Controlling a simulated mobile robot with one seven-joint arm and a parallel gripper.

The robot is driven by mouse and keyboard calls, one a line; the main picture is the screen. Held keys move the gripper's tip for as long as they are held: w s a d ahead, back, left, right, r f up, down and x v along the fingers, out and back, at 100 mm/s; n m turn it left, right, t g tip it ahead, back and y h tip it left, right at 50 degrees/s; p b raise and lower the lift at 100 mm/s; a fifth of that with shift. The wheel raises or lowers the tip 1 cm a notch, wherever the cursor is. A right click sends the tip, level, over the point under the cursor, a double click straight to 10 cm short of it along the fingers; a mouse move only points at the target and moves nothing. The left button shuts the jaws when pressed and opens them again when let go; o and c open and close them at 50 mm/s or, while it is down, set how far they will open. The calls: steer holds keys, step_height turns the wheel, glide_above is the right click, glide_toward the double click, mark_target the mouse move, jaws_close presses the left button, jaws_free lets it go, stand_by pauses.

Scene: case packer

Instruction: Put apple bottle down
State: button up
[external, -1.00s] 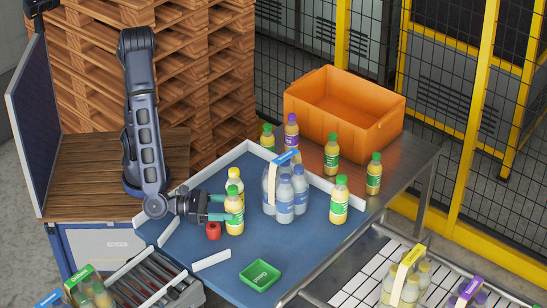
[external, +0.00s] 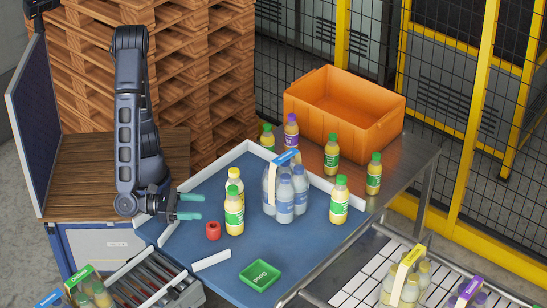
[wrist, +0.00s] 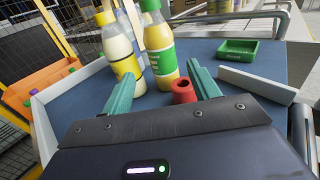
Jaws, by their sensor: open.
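The apple bottle (external: 234,212), with a green cap and green label, stands upright on the blue table (external: 215,270). It also shows in the wrist view (wrist: 161,50), beyond my fingertips. My gripper (external: 190,206) is open and empty, to the left of the bottle and apart from it. In the wrist view my two green fingers (wrist: 160,88) are spread, with a clear gap to the bottle. A bottle with a yellow cap and yellow label (external: 235,181) stands right beside the apple bottle, behind it.
A red ring-like piece (external: 213,230) sits close to the apple bottle. A pack of water bottles (external: 285,192) and another green-capped bottle (external: 339,202) stand to the right. A green tray (external: 260,275) lies in front. White rails (external: 212,260) edge the table. An orange crate (external: 375,125) is behind.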

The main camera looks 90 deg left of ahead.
steer(key=shift+w, duration=0.1)
steer(key=shift+w+a+r+g+y, duration=0.1)
steer(key=shift+w+r+g+y, duration=0.1)
steer(key=shift+w+g+y, duration=0.1)
step_height(320, 180, up, 3)
steer(key=w+g+y, duration=0.2)
steer(key=w+g, duration=0.1)
steer(key=g, duration=0.1)
steer(key=g+h, duration=0.2)
steer(key=g, duration=0.2)
glide_toward(232, 204)
steer(key=a+f, duration=0.2)
steer(key=shift+a+x, duration=0.15)
steer(key=shift+x, duration=2.4)
steer(key=shift+a+x, duration=0.1)
steer(key=shift+x, duration=2.5)
steer(key=shift+s+f, duration=0.1)
steer(key=c, duration=1)
step_height(232, 204, up, 20)
steer(key=shift+r, duration=0.1)
steer(key=shift+c, duration=0.2)
